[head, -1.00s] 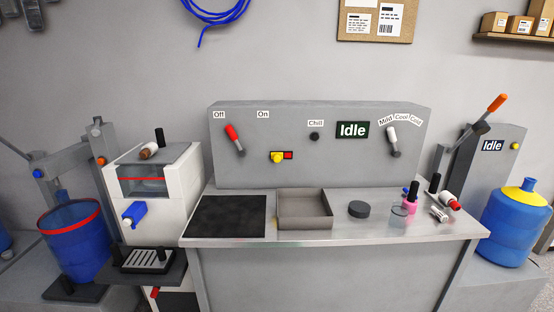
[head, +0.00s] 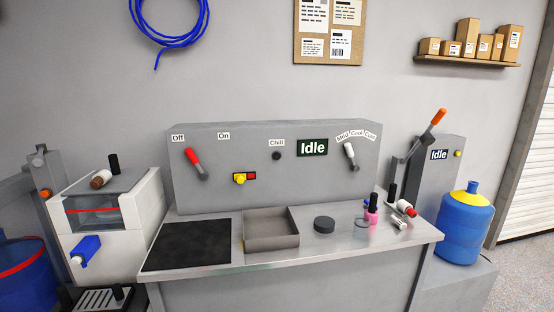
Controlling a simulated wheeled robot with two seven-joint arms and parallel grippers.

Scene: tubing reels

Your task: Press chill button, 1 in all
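The chill button (head: 276,156) is a small dark round knob on the front of the grey control panel (head: 225,195), just under the "Chill" label (head: 277,142). To its right is a dark display (head: 312,148) reading "Idle". A red lever (head: 193,157) leans toward the "Off" label. A white-handled lever (head: 350,152) stands under the "Mild", "Cool" and "Cold" labels, leaning toward "Mild". Neither of my grippers shows in the head view.
The metal bench (head: 335,248) holds a black mat (head: 187,244), an open grey tray (head: 271,243), a dark disc (head: 324,224) and small bottles at the right. A white machine (head: 108,225) stands left; a blue jug (head: 464,226) and second "Idle" machine (head: 438,180) stand right.

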